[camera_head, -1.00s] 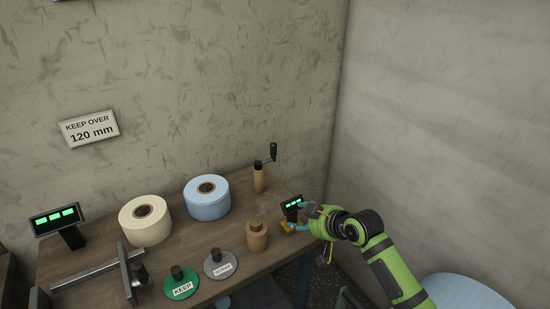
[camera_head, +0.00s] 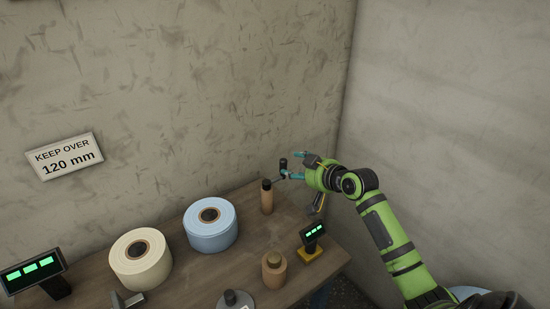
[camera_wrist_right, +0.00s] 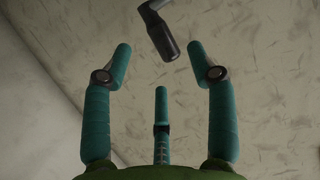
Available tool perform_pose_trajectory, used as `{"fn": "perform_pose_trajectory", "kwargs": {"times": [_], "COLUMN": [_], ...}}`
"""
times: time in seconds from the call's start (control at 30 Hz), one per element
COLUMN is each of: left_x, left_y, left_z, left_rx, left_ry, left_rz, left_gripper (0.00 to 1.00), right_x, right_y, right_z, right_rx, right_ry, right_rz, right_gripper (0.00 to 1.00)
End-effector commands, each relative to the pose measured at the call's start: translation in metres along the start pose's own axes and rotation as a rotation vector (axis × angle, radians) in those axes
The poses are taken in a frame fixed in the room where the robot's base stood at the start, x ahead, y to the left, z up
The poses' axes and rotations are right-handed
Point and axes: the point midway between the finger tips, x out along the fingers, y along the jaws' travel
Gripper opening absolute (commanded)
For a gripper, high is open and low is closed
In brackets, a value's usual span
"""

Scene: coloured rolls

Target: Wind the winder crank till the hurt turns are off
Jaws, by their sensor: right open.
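The winder crank has a dark upright handle (camera_head: 283,165) on a short arm, atop a wooden post (camera_head: 267,198) at the back of the table. My right gripper (camera_head: 294,165) is open and empty, just right of the handle, its fingers pointing left at it. In the right wrist view the handle (camera_wrist_right: 161,36) hangs beyond the fingertips of my right gripper (camera_wrist_right: 159,60), between the two outer fingers and nearer the right one. No contact shows. A cream roll (camera_head: 140,264) and a blue roll (camera_head: 210,231) lie on the table. My left gripper is out of view.
A small display on a yellow base (camera_head: 312,237) stands at the table's right end, near a brown bottle-like piece (camera_head: 273,271). Another display (camera_head: 33,271) is at left. A grey disc with a knob (camera_head: 236,300) is at the front. A wall sign (camera_head: 65,156) reads "KEEP OVER 120 mm".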

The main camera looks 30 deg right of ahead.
Motion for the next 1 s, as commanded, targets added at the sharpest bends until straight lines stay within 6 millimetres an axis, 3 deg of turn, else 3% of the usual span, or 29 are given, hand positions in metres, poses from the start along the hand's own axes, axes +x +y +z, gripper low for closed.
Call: {"fn": "perform_pose_trajectory", "kwargs": {"times": [0.43, 0.57, 0.8, 0.93, 0.97, 1.0], "left_x": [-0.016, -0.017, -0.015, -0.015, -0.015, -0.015], "left_y": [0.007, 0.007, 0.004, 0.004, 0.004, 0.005], "left_z": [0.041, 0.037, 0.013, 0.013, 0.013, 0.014], "left_rx": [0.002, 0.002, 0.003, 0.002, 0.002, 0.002], "left_ry": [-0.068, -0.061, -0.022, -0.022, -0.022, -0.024], "left_rz": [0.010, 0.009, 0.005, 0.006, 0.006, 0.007], "left_gripper": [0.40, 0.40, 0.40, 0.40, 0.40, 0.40], "right_x": [0.054, 0.064, 0.069, 0.069, 0.069, 0.069], "right_y": [0.000, -0.001, -0.001, -0.001, -0.001, -0.001], "right_z": [-0.001, -0.001, 0.000, 0.000, 0.000, 0.000], "right_rx": [0.004, 0.002, 0.000, 0.000, 0.000, 0.000], "right_ry": [0.000, -0.001, 0.000, 0.000, 0.000, 0.000], "right_rz": [0.000, 0.000, 0.000, 0.000, 0.000, 0.000], "right_gripper": [0.58, 0.58, 0.58, 0.58, 0.50, 0.34]}}
